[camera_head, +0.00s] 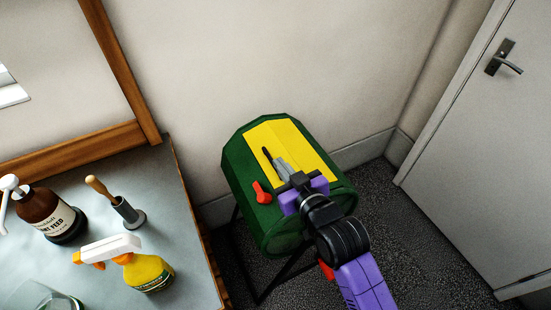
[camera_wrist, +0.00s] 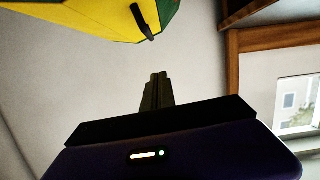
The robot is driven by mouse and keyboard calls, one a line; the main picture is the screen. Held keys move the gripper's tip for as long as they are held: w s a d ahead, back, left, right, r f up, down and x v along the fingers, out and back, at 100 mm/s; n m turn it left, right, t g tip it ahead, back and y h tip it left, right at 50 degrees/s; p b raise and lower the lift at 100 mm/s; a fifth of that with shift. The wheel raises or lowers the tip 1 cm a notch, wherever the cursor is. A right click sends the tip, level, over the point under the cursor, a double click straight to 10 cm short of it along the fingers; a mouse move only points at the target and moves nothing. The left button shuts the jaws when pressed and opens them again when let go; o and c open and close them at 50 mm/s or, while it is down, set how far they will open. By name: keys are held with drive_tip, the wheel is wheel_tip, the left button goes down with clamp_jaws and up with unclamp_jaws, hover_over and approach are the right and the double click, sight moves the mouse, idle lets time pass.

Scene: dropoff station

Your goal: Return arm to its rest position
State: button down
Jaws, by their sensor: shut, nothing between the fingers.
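My arm reaches over a green drum (camera_head: 240,165) with a yellow panel (camera_head: 311,149) on its top. My gripper (camera_head: 280,162) is shut and empty, its grey fingers together. In the head view the fingers overlap the panel beside its black handle (camera_head: 266,153). In the wrist view my gripper (camera_wrist: 158,80) is at the middle, with clear space between the fingertips and the handle (camera_wrist: 143,22). The yellow panel (camera_wrist: 95,15) lies at the top left there and looks closed. A red lever (camera_head: 261,192) is on the drum's side, left of my gripper.
A bench (camera_head: 185,240) at left holds a brown pump bottle (camera_head: 50,215), a yellow spray bottle (camera_head: 148,272), a wooden-handled tool (camera_head: 120,205) and a glass vessel (camera_head: 45,298). A wooden frame (camera_head: 125,75) stands behind it. A door (camera_head: 480,150) is at right, with open dark floor before it.

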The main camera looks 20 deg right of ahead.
drive_tip(key=shift+s+r, duration=0.1)
drive_tip(key=shift+s, duration=0.2)
drive_tip(key=s+r+t, duration=0.3)
drive_tip(key=r, duration=0.2)
drive_tip(key=s+f+m+g, duration=0.1)
drive_tip(key=s+f+g, duration=0.1)
drive_tip(key=s, duration=3.1)
drive_tip(key=shift+g, duration=0.6)
drive_tip(key=c, duration=2.2)
unclamp_jaws()
drive_tip(key=shift+a, duration=0.1)
